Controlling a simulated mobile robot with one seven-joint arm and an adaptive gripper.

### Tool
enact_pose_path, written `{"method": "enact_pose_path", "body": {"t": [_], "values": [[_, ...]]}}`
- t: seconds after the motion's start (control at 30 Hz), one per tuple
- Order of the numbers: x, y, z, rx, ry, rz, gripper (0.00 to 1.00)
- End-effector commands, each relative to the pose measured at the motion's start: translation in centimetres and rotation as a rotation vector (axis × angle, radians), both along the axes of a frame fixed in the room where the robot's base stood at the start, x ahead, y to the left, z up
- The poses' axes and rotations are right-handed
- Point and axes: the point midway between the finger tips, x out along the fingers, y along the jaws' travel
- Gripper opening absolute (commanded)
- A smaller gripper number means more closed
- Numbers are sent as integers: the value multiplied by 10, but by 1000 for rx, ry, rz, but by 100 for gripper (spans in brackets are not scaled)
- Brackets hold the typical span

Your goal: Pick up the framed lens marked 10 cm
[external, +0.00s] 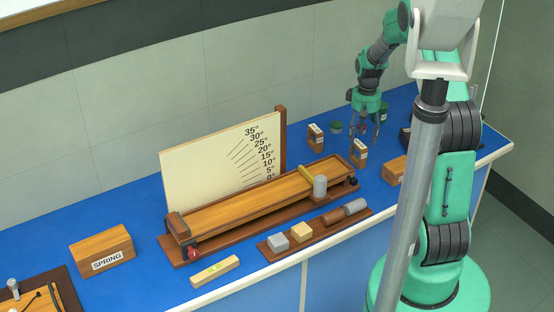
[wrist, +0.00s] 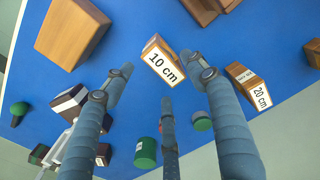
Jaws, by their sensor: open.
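The framed lens marked 10 cm (wrist: 163,64) is a small wooden block with a white label, at upper middle in the wrist view. In the external view it stands upright on the blue bench (external: 359,153). My gripper (external: 363,135) is open and empty just above and behind it, pointing down. In the wrist view my gripper (wrist: 161,82) has its blue-grey fingers spread, with the lens beyond the tips and between the outer two. No finger clearly touches it. A similar block marked 20 cm (wrist: 250,88) stands to the right, also in the external view (external: 316,138).
A wooden box (external: 396,171) stands right of the lens. Green-topped cylinders (external: 337,127) (wrist: 145,152) and dark blocks (wrist: 72,105) are nearby. The wooden track (external: 240,205) with its angle board (external: 215,160) lies left. Blue bench is bare around the lens.

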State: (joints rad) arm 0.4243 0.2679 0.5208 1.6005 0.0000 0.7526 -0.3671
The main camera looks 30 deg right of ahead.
Motion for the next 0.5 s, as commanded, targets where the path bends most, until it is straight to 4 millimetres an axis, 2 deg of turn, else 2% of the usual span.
{"method": "enact_pose_path", "body": {"t": [0.1, 0.2, 0.5], "values": [[0, 0, -14, 1, 2, 0, 57], [0, 0, -19, 0, 1, 0, 57], [0, 0, -19, 0, 0, 0, 57]]}}
